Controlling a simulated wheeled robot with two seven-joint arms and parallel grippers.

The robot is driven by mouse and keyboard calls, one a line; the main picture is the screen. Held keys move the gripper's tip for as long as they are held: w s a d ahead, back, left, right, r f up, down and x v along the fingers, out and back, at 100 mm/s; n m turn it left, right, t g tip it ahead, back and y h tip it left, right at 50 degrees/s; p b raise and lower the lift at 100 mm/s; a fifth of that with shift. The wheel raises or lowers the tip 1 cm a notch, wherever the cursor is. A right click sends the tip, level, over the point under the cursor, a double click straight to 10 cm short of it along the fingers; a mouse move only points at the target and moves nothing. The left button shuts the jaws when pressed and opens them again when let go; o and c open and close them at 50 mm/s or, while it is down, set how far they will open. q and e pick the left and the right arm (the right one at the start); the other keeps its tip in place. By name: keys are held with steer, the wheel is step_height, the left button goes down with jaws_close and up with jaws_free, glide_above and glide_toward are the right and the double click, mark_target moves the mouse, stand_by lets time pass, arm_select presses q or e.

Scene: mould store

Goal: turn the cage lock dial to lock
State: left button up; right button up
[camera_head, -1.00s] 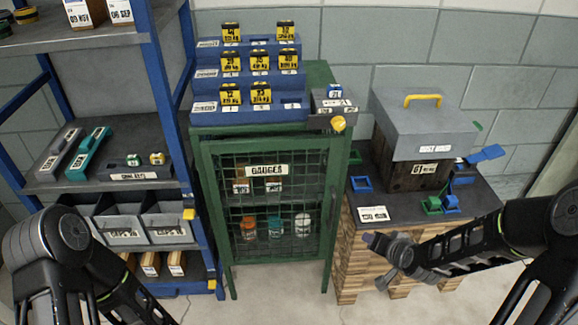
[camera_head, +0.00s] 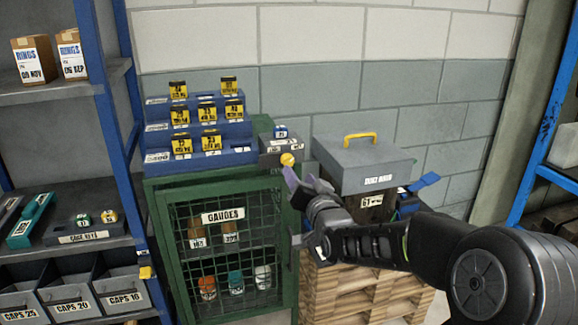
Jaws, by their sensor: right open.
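The green mesh gauge cage (camera_head: 222,190) stands in the middle, its door closed. At its top right corner is a grey lock box (camera_head: 270,149) with small white labels. A round yellow dial (camera_head: 288,159) sits on the box's front right; its exact setting is too small to read. My right gripper (camera_head: 293,208) is open and empty, just below the dial and in front of the cage's right edge. Its upper finger looks close under the dial, but I cannot tell whether they touch. My left gripper is out of view.
A stepped blue rack (camera_head: 205,157) with yellow-black tags stands on the cage. A small blue-and-white block (camera_head: 281,132) sits on the lock box. A grey lidded box (camera_head: 362,165) with a yellow handle stands to the right. Blue shelving (camera_head: 90,90) stands at left.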

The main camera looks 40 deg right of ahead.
mark_target(290, 162)
steer(key=x, duration=0.7)
steer(key=shift+w+d+p, duration=0.1)
steer(key=shift+w+p, duration=0.15)
steer(key=shift+p, duration=0.05)
steer(key=shift+c, duration=0.2)
jaws_close()
stand_by(0.9)
